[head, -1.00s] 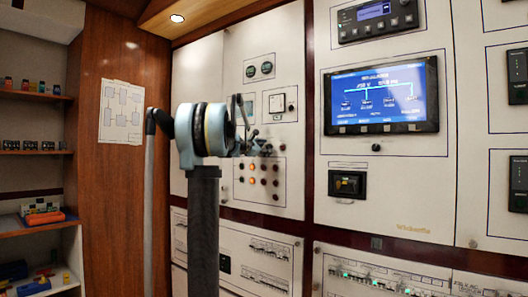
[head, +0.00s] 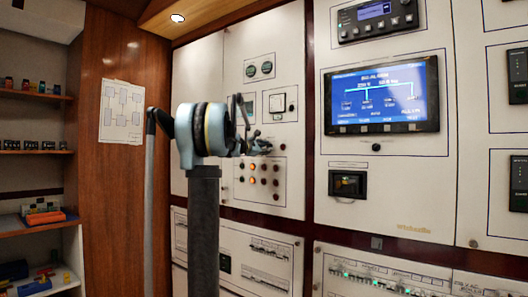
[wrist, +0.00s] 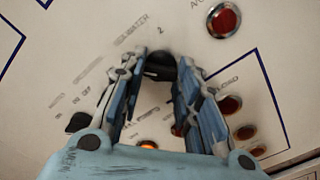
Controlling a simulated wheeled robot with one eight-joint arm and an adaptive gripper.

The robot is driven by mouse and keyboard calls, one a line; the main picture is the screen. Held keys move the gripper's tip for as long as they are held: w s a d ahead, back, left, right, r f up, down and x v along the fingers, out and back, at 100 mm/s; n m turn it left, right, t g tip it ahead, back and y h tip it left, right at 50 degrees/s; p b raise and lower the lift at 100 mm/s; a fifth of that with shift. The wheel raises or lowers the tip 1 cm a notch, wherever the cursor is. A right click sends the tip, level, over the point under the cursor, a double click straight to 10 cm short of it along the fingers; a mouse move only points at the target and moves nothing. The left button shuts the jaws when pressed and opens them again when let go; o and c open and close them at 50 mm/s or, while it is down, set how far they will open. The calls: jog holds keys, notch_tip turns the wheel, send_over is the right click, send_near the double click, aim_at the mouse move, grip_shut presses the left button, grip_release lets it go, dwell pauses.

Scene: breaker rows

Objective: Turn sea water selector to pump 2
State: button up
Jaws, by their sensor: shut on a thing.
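My gripper (wrist: 162,64) reaches to the white panel and its two fingers are closed around a dark selector knob (wrist: 160,72). The knob sits below a printed label with a "2" above it; the rest of the lettering is blurred. The fingers hide most of the knob, so its pointer direction cannot be told. In the head view my gripper (head: 258,146) is at the panel, just above the rows of lamps, and the knob cannot be made out there.
A second dark knob (wrist: 84,122) lies to the left in the wrist view. Red buttons or lamps (wrist: 224,20) stand at the upper right and lower right. An amber lamp (wrist: 149,145) glows below the gripper. A lit display (head: 380,97) is on the panel to the right.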

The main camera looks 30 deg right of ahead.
jog(key=m, duration=1.2)
jog(key=shift+s, duration=0.1)
jog(key=m, duration=0.4)
jog(key=shift+a+m, duration=0.1)
jog(key=shift+m, duration=0.2)
dwell(0.3)
jog(key=o, duration=1.1)
jog(key=shift+c, duration=0.2)
jog(key=v, duration=1.1)
jog(key=shift+a, duration=0.45)
